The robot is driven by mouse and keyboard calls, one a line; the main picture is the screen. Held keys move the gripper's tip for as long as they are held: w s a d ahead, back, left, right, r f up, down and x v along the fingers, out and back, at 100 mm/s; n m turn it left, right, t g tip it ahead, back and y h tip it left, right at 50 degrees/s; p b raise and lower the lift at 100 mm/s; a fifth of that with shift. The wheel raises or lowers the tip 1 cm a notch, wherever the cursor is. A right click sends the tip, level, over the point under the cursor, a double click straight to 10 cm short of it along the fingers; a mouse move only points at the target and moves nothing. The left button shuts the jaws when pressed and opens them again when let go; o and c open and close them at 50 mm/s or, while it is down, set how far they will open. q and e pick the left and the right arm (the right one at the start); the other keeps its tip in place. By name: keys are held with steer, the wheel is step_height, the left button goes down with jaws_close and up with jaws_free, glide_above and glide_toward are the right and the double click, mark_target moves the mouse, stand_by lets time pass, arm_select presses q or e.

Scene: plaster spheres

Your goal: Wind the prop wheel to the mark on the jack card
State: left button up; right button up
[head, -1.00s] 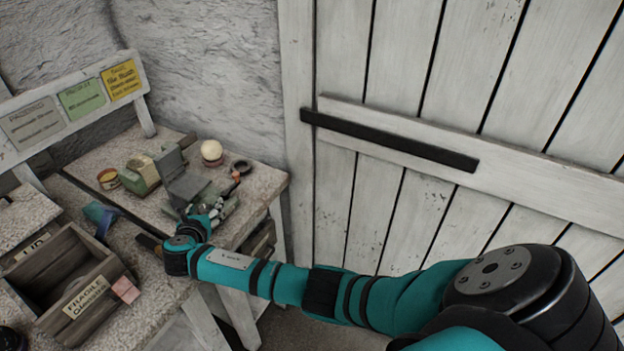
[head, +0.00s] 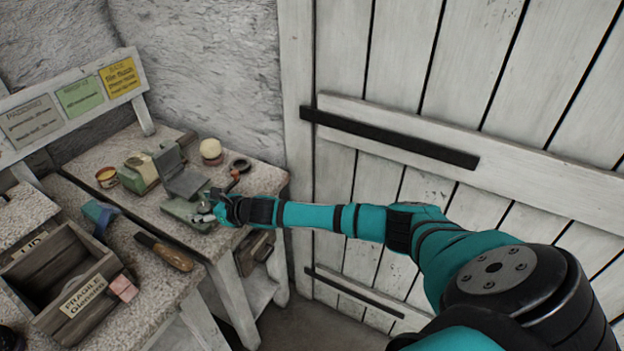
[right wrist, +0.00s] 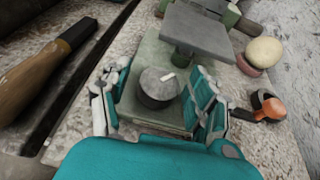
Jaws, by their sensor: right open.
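The green jack (head: 186,208) stands near the bench's front right corner, with a tilted grey plate (head: 187,183) at its back. On it, the right wrist view shows a round dark grey wheel (right wrist: 160,92) with a pale mark on its top. My right gripper (right wrist: 157,98) is open, one finger on each side of the wheel; contact is not clear. In the head view, the gripper (head: 212,207) reaches the jack from the right. Cards in grey (head: 32,121), green (head: 80,97) and yellow (head: 120,78) hang on the back board; their small print is unreadable. My left gripper is not in view.
A wooden-handled tool (head: 168,255) lies at the front. An open wooden crate (head: 98,262) is at left. A plank door (head: 400,80) is at right.

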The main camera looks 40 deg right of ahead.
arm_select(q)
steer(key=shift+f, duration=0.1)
arm_select(e)
steer(key=shift+w+d+n+g+y, duration=0.1)
steer(key=shift+n+g+y, duration=0.3)
steer(key=shift+n+y, duration=0.2)
